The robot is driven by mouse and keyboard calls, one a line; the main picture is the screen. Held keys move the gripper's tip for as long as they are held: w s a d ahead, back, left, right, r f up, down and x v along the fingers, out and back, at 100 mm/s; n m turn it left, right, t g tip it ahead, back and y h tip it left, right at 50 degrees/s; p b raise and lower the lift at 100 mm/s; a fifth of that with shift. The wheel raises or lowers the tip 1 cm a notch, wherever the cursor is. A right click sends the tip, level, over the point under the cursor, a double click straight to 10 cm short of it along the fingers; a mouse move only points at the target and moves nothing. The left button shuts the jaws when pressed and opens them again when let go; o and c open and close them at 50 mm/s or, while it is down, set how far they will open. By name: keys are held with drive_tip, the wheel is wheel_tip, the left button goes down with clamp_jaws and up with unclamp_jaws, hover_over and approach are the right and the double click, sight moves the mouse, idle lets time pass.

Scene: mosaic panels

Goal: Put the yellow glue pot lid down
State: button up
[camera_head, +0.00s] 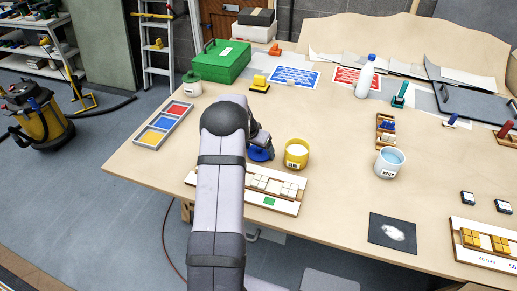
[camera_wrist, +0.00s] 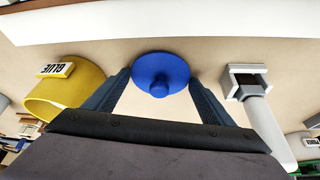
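The yellow glue pot (camera_head: 297,154) stands on the table with no lid on it, just right of my gripper. It also shows at the left of the wrist view (camera_wrist: 88,92), with a GLUE label. A round blue lid (camera_wrist: 160,68) with a small knob faces the wrist camera, between and beyond my fingertips. In the head view the lid (camera_head: 259,154) appears low at the tabletop, left of the pot, partly hidden by my arm. My gripper (camera_wrist: 160,85) is open. Its fingers are spread either side of the knob, apart from it; rim contact is unclear.
A tray of white tiles (camera_head: 275,190) lies close in front of the lid and pot. A white pot with blue contents (camera_head: 390,162) stands to the right. A tray of coloured panels (camera_head: 163,125) and a green case (camera_head: 222,61) are to the left. Bare table lies behind the pot.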

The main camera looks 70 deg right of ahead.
drive_tip(key=shift+o, duration=1.2)
drive_tip(key=shift+r, duration=0.15)
drive_tip(key=shift+r, duration=0.15)
drive_tip(key=b+v, duration=0.3)
drive_tip(key=v, duration=0.8)
drive_tip(key=shift+a+r, duration=0.2)
drive_tip(key=shift+r, duration=0.15)
drive_tip(key=w+a+f+n+t+y, duration=0.1)
drive_tip(key=w+a+n, duration=0.4)
drive_tip(key=a, duration=0.5)
drive_tip(key=w+a+n+y, duration=0.1)
drive_tip(key=w+a+n, duration=0.1)
drive_tip(key=w+a, duration=0.65)
drive_tip(key=w+a+f+n+t+y, duration=0.1)
drive_tip(key=w+a+n, duration=0.25)
drive_tip(key=a, duration=0.85)
drive_tip(key=s+a+f+n, duration=0.1)
drive_tip(key=s+a+n, duration=0.2)
drive_tip(key=a, duration=0.4)
drive_tip(key=s+a+f+n+y, duration=0.1)
drive_tip(key=s+a+n, duration=0.2)
drive_tip(key=a, duration=0.5)
drive_tip(key=s+a+f+n+g, duration=0.1)
drive_tip(key=s+a+n, duration=0.2)
drive_tip(key=a, duration=0.5)
drive_tip(key=shift+s+n+y, duration=0.35)
drive_tip(key=shift+y, duration=0.05)
